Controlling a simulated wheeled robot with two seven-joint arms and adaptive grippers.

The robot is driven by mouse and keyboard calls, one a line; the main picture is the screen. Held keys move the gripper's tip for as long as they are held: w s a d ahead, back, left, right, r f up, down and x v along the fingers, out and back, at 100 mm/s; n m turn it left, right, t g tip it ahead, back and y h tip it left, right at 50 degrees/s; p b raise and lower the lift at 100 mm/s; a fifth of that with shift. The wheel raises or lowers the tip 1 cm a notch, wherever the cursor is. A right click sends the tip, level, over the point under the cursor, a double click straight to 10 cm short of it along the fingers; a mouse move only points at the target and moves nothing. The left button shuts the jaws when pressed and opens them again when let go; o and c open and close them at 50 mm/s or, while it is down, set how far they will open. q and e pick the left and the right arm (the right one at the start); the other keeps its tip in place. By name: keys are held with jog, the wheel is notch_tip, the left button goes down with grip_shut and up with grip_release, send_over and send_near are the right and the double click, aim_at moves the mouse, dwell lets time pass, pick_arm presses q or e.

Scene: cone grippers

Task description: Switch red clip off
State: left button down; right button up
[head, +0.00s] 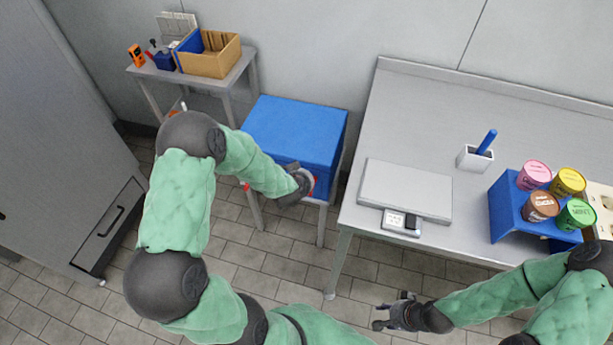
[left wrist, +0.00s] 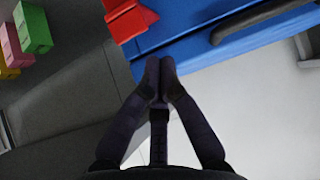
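A blue box (head: 295,130) stands on a small metal table. In the left wrist view the blue box (left wrist: 220,30) has a red clip (left wrist: 128,18) at its edge and a dark handle. My left gripper (head: 303,184) is at the front right of the box, mostly hidden by its own wrist in the head view. In the left wrist view its fingertips (left wrist: 160,72) are together with nothing visible between them, just below the box edge and a little apart from the red clip. My right gripper (head: 380,316) is empty, its fingers apart, over the floor.
A metal bench (head: 430,120) on the right carries a scale (head: 405,190), a white pen cup (head: 474,158) and a blue rack (head: 508,212) of tubs. A side table at the back left holds a cardboard box (head: 210,55). Coloured blocks (left wrist: 35,28) show in the left wrist view.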

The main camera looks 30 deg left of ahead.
pick_arm(q)
jog(key=shift+w+a+f, duration=0.15)
jog(key=shift+w+f, duration=0.05)
jog(key=shift+w, duration=0.5)
jog(key=shift+r, duration=0.15)
jog(key=shift+w+a+r, duration=0.1)
jog(key=shift+r, duration=0.15)
jog(key=s+d+p, duration=0.2)
jog(key=s+p, duration=0.2)
jog(key=s, duration=0.4)
jog(key=shift+f, duration=0.45)
